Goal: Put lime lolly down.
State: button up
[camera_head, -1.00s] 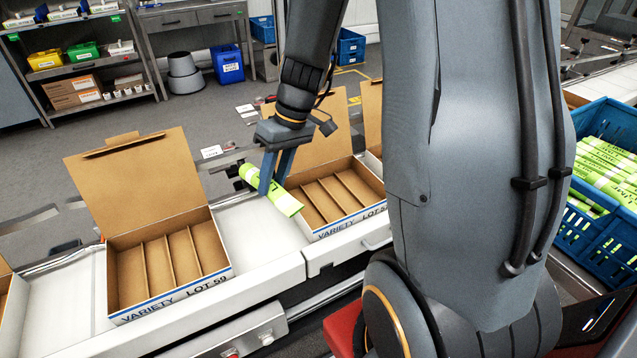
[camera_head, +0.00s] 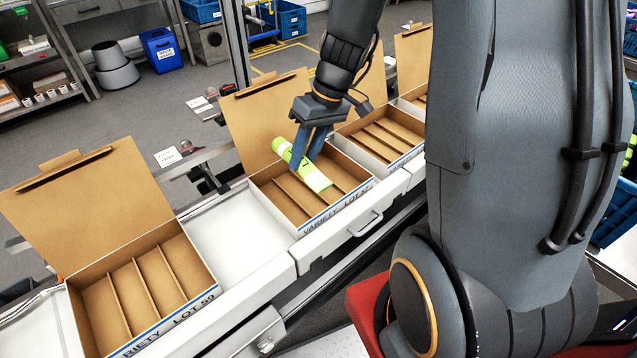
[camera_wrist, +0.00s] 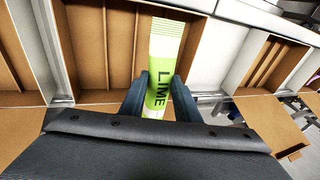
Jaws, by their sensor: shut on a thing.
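The lime lolly (camera_head: 318,181) is a light green packet with a darker green end. My gripper (camera_head: 308,160) is shut on it near its middle. In the head view it is over the middle carton (camera_head: 312,226), whose lid stands open and whose visible slots hold nothing. In the wrist view the lolly (camera_wrist: 163,60) shows the word LIME, between the two blue fingers (camera_wrist: 158,97). It covers part of a carton's side there. I cannot tell how far above the slots it is.
An open carton (camera_head: 180,318) stands at the front left, with its slots empty. Another open carton (camera_head: 372,153) stands beyond the middle one. A bare white stretch of the line (camera_head: 235,237) lies between the left and middle cartons. Open lids stand up along the back.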

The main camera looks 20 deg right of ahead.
notch_tip(320, 180, down, 8)
jog(key=shift+f+p, duration=0.2)
jog(key=shift+p, duration=0.4)
jog(key=shift+f+b, duration=0.6)
jog(key=shift+b, duration=0.3)
jog(key=o, duration=1.1)
jog(key=shift+r, duration=0.15)
